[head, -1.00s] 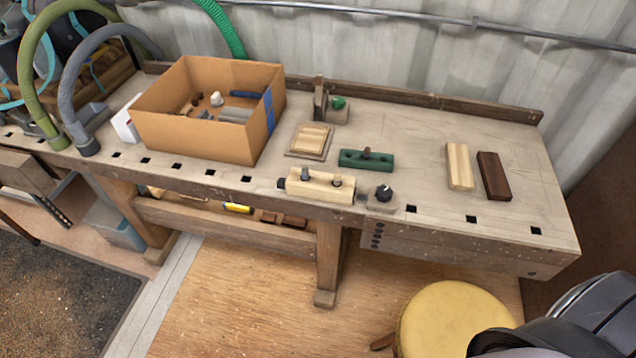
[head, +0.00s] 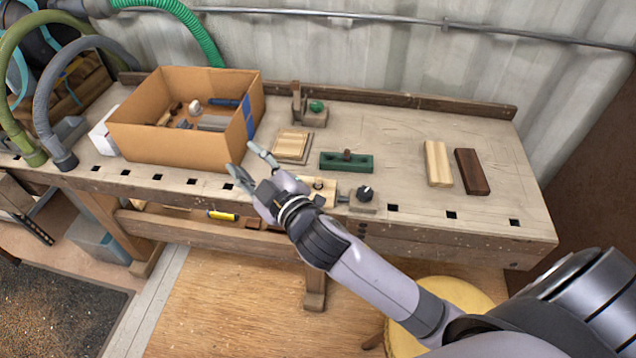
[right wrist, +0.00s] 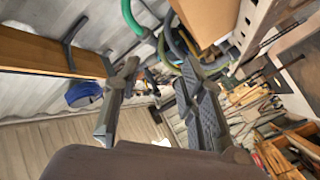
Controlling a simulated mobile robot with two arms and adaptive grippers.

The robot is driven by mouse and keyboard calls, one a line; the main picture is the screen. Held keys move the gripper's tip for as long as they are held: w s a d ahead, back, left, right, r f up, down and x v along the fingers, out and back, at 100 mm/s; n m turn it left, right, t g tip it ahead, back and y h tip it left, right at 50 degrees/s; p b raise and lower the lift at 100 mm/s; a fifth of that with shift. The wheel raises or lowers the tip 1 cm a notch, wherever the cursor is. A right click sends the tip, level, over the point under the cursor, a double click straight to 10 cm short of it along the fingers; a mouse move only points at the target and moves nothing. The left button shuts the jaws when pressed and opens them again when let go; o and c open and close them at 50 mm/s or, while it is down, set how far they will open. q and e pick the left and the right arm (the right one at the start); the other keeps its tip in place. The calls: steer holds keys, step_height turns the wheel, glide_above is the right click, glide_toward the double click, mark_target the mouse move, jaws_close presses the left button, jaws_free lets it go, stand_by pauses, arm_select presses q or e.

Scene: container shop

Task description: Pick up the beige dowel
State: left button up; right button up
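My right gripper (head: 249,167) reaches over the bench's front edge, in front of the cardboard box. Its fingers are apart and empty; in the right wrist view the fingers (right wrist: 152,98) are also apart with nothing between them. A pale wooden block (head: 325,193) with small pegs sits at the bench's front edge, partly hidden behind my right gripper. A green block (head: 346,162) with a short brown peg stands just behind it. I cannot clearly tell which small piece is the beige dowel. My left gripper is not in view.
The cardboard box (head: 170,145) holds several small items. A pale board (head: 438,163) and a dark board (head: 471,172) lie at the right of the workbench (head: 400,130). A small wooden tray (head: 291,146) lies beside the box. A yellow stool (head: 455,293) stands below.

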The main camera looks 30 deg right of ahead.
steer(key=s+a+r+n+g+y, duration=0.2)
steer(key=a+r+n+g+y, duration=0.2)
steer(key=a+r+n+y, duration=0.6)
steer(key=s+a+r+n+g+y, duration=0.1)
steer(key=a+r+n+g+y, duration=0.35)
steer(key=n, duration=0.95)
steer(key=n+g+h, duration=0.9)
steer(key=n+h, duration=0.1)
steer(key=h, duration=0.8)
glide_toward(318, 177)
step_height(318, 177, down, 5)
steer(key=p, duration=0.2)
steer(key=shift+r+p, duration=0.2)
steer(key=shift+p, duration=0.1)
step_height(318, 177, down, 5)
steer(key=shift+s+r+p, duration=0.1)
steer(key=shift+s+p, duration=0.05)
steer(key=shift+p, duration=0.8)
steer(key=shift+f, duration=0.3)
